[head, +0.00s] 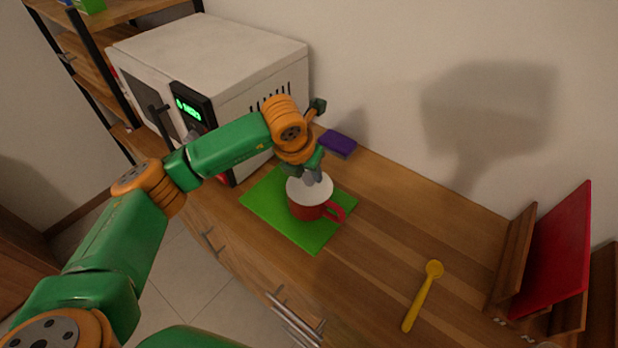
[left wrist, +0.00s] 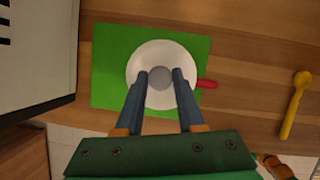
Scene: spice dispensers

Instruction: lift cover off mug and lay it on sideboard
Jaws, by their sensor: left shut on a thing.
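A red mug (head: 306,211) stands upright on a green mat (head: 262,199) on the wooden sideboard (head: 378,235). A white round cover (head: 298,191) with a grey knob sits over the mug's top; whether it touches the rim I cannot tell. In the left wrist view the cover (left wrist: 138,64) hides most of the mug, and only the red handle (left wrist: 207,83) sticks out to the right. My left gripper (head: 314,177) is above the cover, its fingers (left wrist: 159,76) shut on the knob. My right gripper is not in view.
A white microwave (head: 220,60) stands left of the mat. A purple sponge-like block (head: 338,144) lies behind it near the wall. A yellow spoon (head: 423,295) lies to the right, and a rack with a red board (head: 560,250) stands far right. The sideboard between mat and spoon is clear.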

